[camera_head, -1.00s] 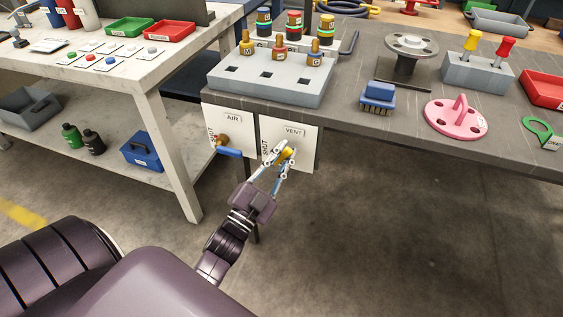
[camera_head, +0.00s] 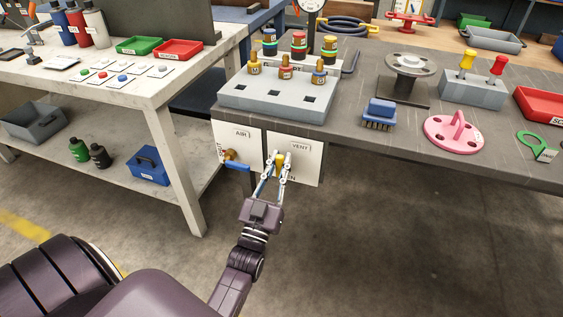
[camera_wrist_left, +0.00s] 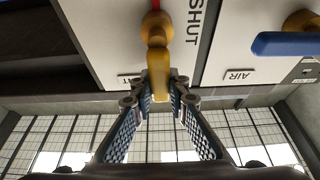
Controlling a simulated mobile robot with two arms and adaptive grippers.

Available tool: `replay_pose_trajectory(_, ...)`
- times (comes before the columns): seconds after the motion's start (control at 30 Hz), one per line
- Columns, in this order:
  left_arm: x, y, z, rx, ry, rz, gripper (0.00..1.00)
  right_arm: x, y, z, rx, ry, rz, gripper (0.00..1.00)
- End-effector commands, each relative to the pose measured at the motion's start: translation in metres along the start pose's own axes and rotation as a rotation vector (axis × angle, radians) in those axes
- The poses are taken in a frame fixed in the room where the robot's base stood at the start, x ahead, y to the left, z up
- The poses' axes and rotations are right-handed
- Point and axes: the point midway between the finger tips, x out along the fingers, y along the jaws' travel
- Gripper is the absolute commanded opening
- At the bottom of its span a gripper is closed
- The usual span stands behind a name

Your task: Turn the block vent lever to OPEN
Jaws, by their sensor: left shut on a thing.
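The vent panel (camera_head: 311,165) is a white plate marked VENT on the front of the grey bench. My left gripper (camera_head: 279,163) is in front of it, shut on the yellow vent lever (camera_head: 280,159). In the left wrist view the lever (camera_wrist_left: 158,75) runs from a brass valve body (camera_wrist_left: 157,25) to between my left fingertips (camera_wrist_left: 158,88). The word SHUT stands beside the valve there. In the head view the letters "EN" show just right of my fingers, and the SHUT mark is mostly hidden by the gripper. My right gripper is not in view.
Left of the vent panel is the AIR panel (camera_head: 238,143) with a blue lever (camera_head: 237,167), which also shows in the left wrist view (camera_wrist_left: 285,44). The grey socket block (camera_head: 278,97) stands above on the bench. The floor right of my arm is clear.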

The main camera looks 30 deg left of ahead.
Motion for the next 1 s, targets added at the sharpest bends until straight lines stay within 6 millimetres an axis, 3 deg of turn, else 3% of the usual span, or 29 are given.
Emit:
replay_pose_trajectory(0.43, -0.0011, -0.0011, 0.0019, -0.013, -0.004, -0.006, 0.0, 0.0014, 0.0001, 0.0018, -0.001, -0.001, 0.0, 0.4)
replay_pose_trajectory(0.47, -0.0011, -0.0011, 0.0019, -0.013, -0.004, -0.006, 0.16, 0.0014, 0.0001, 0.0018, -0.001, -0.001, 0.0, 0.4)
replay_pose_trajectory(0.63, -0.0008, -0.001, 0.0014, -0.012, -0.003, -0.005, 0.33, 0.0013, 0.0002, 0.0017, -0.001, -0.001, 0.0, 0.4)
replay_pose_trajectory(1.0, -0.0079, -0.0007, 0.0017, -0.009, -0.005, -0.004, 0.33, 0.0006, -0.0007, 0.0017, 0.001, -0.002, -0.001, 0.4)
